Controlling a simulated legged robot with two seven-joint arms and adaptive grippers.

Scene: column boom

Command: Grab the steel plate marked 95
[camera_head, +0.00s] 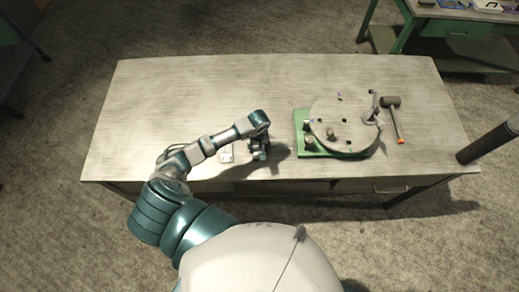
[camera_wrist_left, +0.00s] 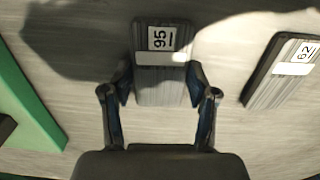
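The steel plate marked 95 (camera_wrist_left: 160,92) is a small dark-edged grey block with a white number label and a white band. It lies on the table in the left wrist view. My left gripper (camera_wrist_left: 160,82) is over it, its fingers spread, one on each side of the plate. Whether the fingers touch its edges I cannot tell. In the head view my left gripper (camera_head: 259,153) is low over the table's front half and hides the plate. A similar plate marked 62 (camera_wrist_left: 285,72) lies to the right, apart from the fingers. My right gripper is out of view.
A green base (camera_head: 304,148) with a round grey disc (camera_head: 343,115) and several small parts stands right of the gripper. Its green edge shows left in the wrist view (camera_wrist_left: 25,105). A mallet (camera_head: 395,118) lies beyond it. The table's left and back (camera_head: 190,85) are bare.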

